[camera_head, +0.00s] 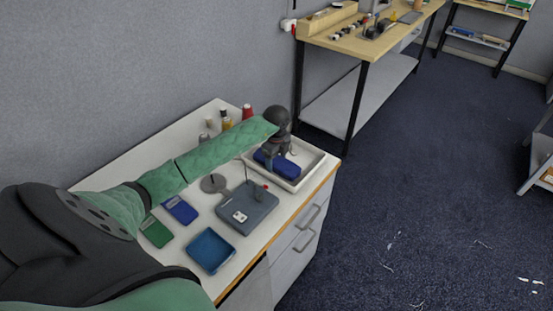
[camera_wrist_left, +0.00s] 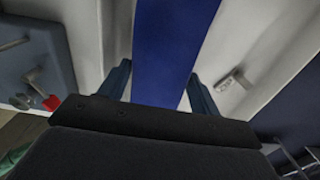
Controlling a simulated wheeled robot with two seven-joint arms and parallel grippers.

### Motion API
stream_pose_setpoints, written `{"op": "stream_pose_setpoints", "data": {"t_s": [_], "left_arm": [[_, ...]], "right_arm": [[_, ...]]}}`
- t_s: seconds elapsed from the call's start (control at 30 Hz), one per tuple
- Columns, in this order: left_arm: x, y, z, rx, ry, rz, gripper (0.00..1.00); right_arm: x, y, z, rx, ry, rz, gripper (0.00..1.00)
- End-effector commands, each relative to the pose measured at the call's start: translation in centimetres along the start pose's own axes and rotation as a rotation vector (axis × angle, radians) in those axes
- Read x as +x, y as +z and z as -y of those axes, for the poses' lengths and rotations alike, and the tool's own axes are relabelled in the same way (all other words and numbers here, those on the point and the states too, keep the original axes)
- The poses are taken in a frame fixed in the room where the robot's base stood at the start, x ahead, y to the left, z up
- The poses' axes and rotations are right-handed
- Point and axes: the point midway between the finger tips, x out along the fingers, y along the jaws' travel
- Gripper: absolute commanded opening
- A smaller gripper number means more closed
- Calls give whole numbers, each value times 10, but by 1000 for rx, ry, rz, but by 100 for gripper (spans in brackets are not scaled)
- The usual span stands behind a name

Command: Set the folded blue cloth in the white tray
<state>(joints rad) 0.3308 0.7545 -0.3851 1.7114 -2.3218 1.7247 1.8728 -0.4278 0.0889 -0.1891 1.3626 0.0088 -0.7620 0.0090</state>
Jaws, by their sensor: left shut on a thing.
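The folded blue cloth (camera_head: 284,166) is a thick dark blue bundle inside the outline of the white tray (camera_head: 313,172) at the far right end of the cabinet top. My left gripper (camera_head: 271,160) comes down over the cloth from above and is shut on it. In the left wrist view the cloth (camera_wrist_left: 164,50) runs between my two fingers (camera_wrist_left: 162,88). I cannot tell whether the cloth touches the tray floor. The arm hides the tray's back left part. My right gripper is not in view.
A grey-blue device (camera_head: 247,207) with a red-tipped part stands just left of the tray. A blue square dish (camera_head: 210,250), a blue calculator-like item (camera_head: 180,210) and a green one (camera_head: 156,233) lie nearer. Small bottles (camera_head: 226,120) stand along the wall behind.

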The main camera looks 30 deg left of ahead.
Motion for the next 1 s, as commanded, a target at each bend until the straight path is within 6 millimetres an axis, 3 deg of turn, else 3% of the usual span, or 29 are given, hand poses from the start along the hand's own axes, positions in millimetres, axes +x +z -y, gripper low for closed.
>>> {"op": "stream_pose_setpoints", "data": {"t_s": [0.53, 0.57, 0.6, 1.0], "left_arm": [[10, 0, 0, 0, 0, 0, 38], [10, 0, 0, 0, 0, 0, 67], [9, 0, 0, 0, 0, 0, 72], [6, 0, 0, 0, 0, -1, 72]], "right_arm": [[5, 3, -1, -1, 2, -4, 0], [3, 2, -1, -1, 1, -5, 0], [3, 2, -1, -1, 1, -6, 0], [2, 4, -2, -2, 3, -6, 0]]}}
